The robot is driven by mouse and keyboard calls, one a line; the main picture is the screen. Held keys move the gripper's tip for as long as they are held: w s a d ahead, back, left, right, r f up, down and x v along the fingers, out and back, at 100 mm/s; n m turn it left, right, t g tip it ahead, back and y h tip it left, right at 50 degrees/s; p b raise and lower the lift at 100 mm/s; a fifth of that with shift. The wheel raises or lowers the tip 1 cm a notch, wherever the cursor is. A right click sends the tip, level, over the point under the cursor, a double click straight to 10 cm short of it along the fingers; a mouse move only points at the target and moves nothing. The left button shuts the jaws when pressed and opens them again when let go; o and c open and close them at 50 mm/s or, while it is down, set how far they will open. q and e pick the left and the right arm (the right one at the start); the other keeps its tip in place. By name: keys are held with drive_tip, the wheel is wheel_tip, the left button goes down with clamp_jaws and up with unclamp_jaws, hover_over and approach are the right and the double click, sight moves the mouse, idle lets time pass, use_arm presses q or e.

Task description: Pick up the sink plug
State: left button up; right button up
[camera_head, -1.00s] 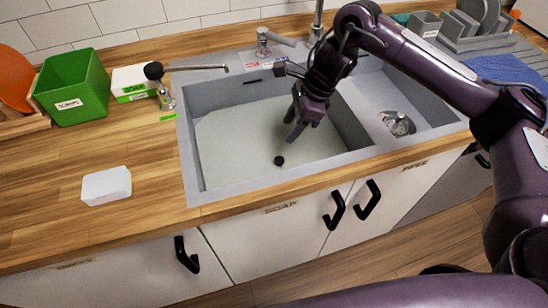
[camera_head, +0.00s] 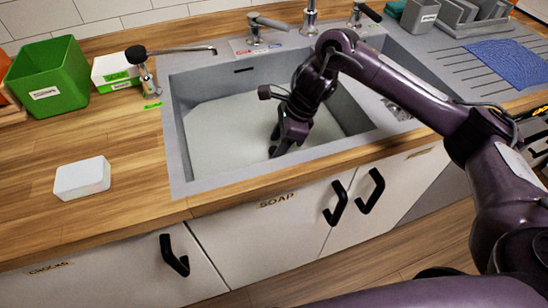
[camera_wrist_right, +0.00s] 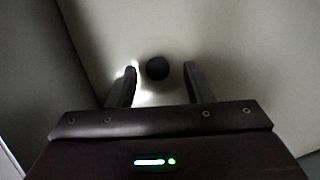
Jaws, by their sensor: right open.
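The sink plug (camera_wrist_right: 157,68) is a small dark round knob in the large left basin. In the right wrist view it lies between and slightly beyond the two fingertips, with a gap on each side. My right gripper (camera_wrist_right: 160,72) is open and points down into the basin. In the head view my right gripper (camera_head: 281,142) hides the plug. The large sink basin (camera_head: 215,130) holds what looks like greyish water or a pale floor. My left gripper is not in view.
The basin walls surround my right gripper. A tap (camera_head: 255,30) stands behind the basin, and a soap dispenser (camera_head: 143,68) at its left. A white block (camera_head: 82,179) and a green bin (camera_head: 48,77) are on the counter. The smaller basin (camera_head: 398,108) is at right.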

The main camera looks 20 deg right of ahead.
sight(274, 149)
drive_tip(key=shift+x, duration=1.55)
drive_tip(key=shift+s, duration=0.1)
drive_tip(key=shift+c, duration=0.4)
drive_tip(key=c, duration=0.9)
clamp_jaws()
drive_tip(key=shift+r, duration=0.15)
